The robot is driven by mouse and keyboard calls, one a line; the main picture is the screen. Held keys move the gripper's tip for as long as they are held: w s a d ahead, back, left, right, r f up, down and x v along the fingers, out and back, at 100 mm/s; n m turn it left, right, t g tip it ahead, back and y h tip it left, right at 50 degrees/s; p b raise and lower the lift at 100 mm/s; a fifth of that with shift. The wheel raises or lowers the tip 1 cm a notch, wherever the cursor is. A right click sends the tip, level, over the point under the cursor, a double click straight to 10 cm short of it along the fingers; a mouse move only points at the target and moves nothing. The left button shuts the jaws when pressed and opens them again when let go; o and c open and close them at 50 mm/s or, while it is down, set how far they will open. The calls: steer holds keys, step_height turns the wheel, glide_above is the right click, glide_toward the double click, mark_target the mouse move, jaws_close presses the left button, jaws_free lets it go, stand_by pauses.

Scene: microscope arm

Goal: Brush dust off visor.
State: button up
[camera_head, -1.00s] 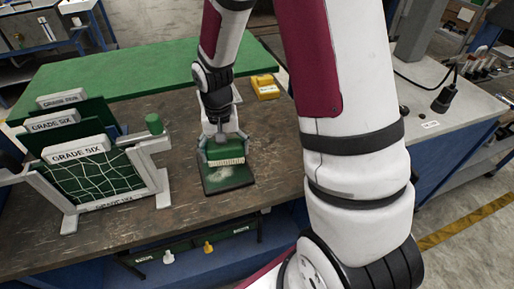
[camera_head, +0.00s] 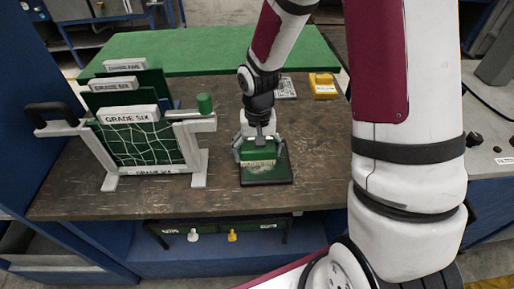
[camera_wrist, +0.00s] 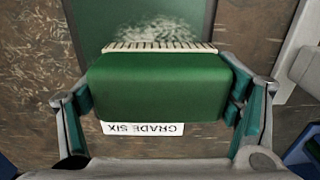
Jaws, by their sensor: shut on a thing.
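My gripper (camera_head: 257,146) is shut on a green block brush (camera_wrist: 160,88), one finger on each side in the wrist view (camera_wrist: 160,110). The brush's cream bristles (camera_wrist: 160,47) show along one edge. The brush is low over the dark green visor (camera_head: 268,178), which lies flat on the brown bench; whether the bristles touch it I cannot tell. Pale dust (camera_wrist: 160,28) lies on the visor just beyond the bristles in the wrist view. A white "GRADE SIX" label (camera_wrist: 142,128) shows beside the brush. The brush and gripper hide part of the visor.
A white rack (camera_head: 199,150) with green panels and a net stands at the left of the brown bench (camera_head: 120,205). A yellow box (camera_head: 323,86) sits behind to the right. The bench right of the visor is clear.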

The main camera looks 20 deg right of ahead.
mark_target(271, 153)
steer(key=shift+f, duration=0.45)
stand_by(0.9)
steer(key=shift+d, duration=0.1)
steer(key=shift+s+d+r, duration=0.15)
steer(key=shift+s+d, duration=0.2)
steer(key=shift+d, duration=0.45)
steer(key=shift+d, duration=0.15)
steer(key=shift+s+d+p, duration=0.3)
steer(key=shift+d+p, duration=0.1)
steer(key=shift+d, duration=0.45)
steer(key=shift+a, duration=0.15)
steer(key=shift+w+a, duration=0.3)
steer(key=shift+a, duration=0.5)
